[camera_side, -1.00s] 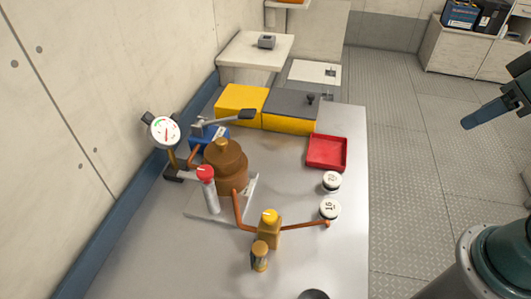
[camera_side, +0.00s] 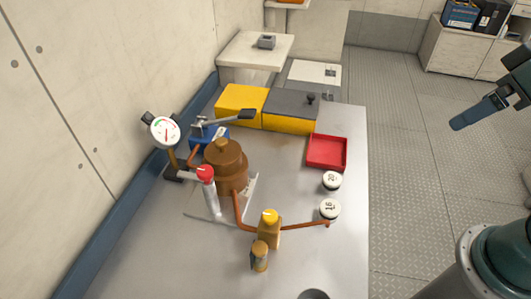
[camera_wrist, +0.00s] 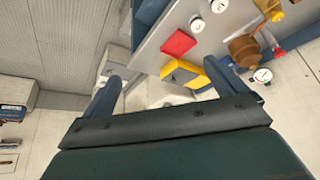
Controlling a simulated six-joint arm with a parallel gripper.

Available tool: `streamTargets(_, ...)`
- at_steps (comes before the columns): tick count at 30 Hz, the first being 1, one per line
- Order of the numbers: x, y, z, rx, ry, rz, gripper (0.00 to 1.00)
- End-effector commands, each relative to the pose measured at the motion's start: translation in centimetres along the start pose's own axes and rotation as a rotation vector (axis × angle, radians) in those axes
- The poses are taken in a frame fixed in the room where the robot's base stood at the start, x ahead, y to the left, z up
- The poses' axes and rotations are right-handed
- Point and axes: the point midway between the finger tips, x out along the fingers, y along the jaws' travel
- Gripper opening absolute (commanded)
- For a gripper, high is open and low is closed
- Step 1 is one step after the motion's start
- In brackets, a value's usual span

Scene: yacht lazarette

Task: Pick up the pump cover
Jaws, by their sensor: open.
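A brown, stepped round pump body (camera_side: 229,170) with a domed top and small knob (camera_side: 221,144) stands on a pale base plate (camera_side: 245,200) on the grey bench. The top looks like the pump cover, seated on the body; I cannot tell where the two part. The pump also shows at the upper right of the wrist view (camera_wrist: 243,50). My gripper (camera_side: 470,116) is at the right edge of the side view, over the floor, well clear of the bench and pump. In the wrist view its two blue fingers (camera_wrist: 163,86) are spread, with nothing between them.
Around the pump stand a dial gauge (camera_side: 165,131), a red-capped grey cylinder (camera_side: 208,190) and a yellow-topped brass valve (camera_side: 269,228) with copper pipes. A red tray (camera_side: 327,153), two white round weights (camera_side: 331,181) and yellow boxes (camera_side: 240,104) share the bench. Wall at left.

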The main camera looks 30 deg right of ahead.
Motion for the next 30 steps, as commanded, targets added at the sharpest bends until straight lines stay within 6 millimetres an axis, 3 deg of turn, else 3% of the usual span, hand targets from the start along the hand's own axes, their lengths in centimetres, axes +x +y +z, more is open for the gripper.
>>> streamTargets(14, -0.1, -4.4, -9.4, -0.318, -0.081, -0.114, 0.96)
streamTargets(30, 3.9, -12.5, -19.3, -0.751, -0.165, -0.26, 0.96)
